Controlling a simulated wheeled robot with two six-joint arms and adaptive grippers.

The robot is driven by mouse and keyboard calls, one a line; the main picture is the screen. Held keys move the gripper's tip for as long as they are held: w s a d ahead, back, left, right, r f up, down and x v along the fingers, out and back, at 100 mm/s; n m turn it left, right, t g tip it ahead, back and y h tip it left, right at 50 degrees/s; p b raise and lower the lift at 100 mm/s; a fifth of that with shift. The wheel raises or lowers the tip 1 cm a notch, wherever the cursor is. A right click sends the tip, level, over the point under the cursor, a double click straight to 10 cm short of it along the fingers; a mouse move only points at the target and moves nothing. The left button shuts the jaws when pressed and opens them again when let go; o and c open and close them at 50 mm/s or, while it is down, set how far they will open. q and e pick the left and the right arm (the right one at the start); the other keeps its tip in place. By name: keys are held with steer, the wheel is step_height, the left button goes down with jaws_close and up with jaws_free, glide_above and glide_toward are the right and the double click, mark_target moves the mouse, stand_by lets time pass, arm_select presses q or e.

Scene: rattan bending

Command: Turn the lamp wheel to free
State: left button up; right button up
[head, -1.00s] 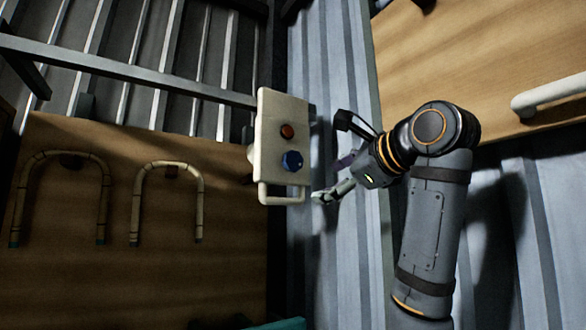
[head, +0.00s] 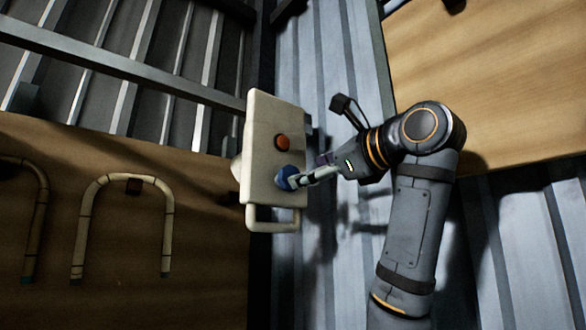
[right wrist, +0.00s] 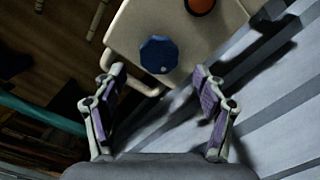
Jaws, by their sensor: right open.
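A cream control box (head: 260,120) stands tilted at the middle of the head view. It carries an orange-red round button (head: 283,142) and, below it, a blue faceted wheel (head: 282,174). In the right wrist view the blue wheel (right wrist: 159,55) faces me, with the orange-red button (right wrist: 200,5) cut by the top edge. My right gripper (head: 298,179) is at the wheel in the head view, its fingers partly covering it. In the right wrist view my gripper (right wrist: 158,72) is open, the wheel beyond and between the fingertips, without clear contact. My left gripper is out of view.
A cream handle bar (head: 272,222) juts from the box's lower end. Bent rattan hoops (head: 126,182) hang on a brown board at left. Corrugated grey metal (head: 310,70) lies behind the box, and a wooden panel (head: 490,80) is at upper right.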

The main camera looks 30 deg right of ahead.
mark_target(291, 190)
steer(key=w+p, duration=0.1)
steer(key=w, duration=0.2)
steer(key=w+p, duration=0.1)
steer(key=w, duration=0.3)
steer(key=shift+a+f, duration=0.15)
steer(key=shift+a, duration=0.05)
steer(key=shift+s, duration=0.1)
steer(key=shift+c, duration=1.6)
steer(key=c, duration=0.9)
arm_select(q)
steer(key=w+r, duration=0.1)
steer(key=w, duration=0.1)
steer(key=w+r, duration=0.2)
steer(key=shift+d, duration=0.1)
arm_select(e)
steer(key=shift+o, duration=0.2)
steer(key=shift+f, duration=0.1)
